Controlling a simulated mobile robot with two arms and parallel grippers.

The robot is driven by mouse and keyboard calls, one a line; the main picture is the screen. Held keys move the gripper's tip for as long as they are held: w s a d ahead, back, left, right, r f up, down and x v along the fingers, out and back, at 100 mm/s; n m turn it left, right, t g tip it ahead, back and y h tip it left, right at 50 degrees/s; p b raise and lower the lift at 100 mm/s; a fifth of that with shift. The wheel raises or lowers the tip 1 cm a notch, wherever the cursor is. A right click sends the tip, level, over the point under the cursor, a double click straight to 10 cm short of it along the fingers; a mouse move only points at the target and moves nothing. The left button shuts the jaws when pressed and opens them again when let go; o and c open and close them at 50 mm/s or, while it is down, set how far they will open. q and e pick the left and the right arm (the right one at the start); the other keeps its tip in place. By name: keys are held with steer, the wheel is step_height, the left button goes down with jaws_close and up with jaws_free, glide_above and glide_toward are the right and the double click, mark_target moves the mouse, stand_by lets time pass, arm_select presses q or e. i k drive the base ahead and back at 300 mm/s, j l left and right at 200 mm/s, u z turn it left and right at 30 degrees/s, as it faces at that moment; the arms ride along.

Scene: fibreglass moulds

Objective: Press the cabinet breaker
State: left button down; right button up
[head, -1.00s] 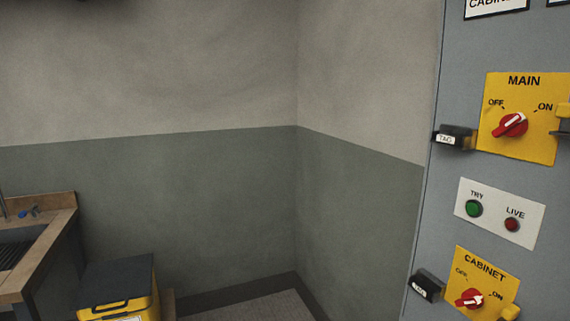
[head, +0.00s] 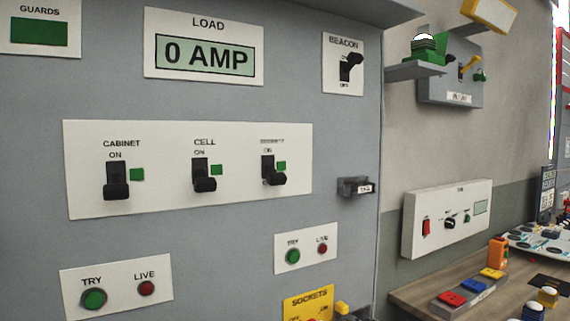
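The cabinet breaker (head: 116,188) is a black lever at the left of a white plate on the grey panel in the head view. It is labelled CABINET, with ON printed above it. Its handle sits at the lower end of its slot, and a green square (head: 137,174) is beside it. To its right are the similar cell breaker (head: 204,180) and a third breaker (head: 273,176) with a blurred label, their handles also low. Neither of my grippers is in view.
A load display (head: 204,53) above reads 0 AMP. A beacon switch (head: 350,67) is at upper right. TRY and LIVE buttons (head: 118,294) sit below. A tag holder (head: 355,187) juts from the panel's right edge. A wooden bench (head: 410,291) with coloured blocks stands at right.

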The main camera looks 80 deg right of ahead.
mark_target(115, 191)
steer(key=z, duration=2.3)
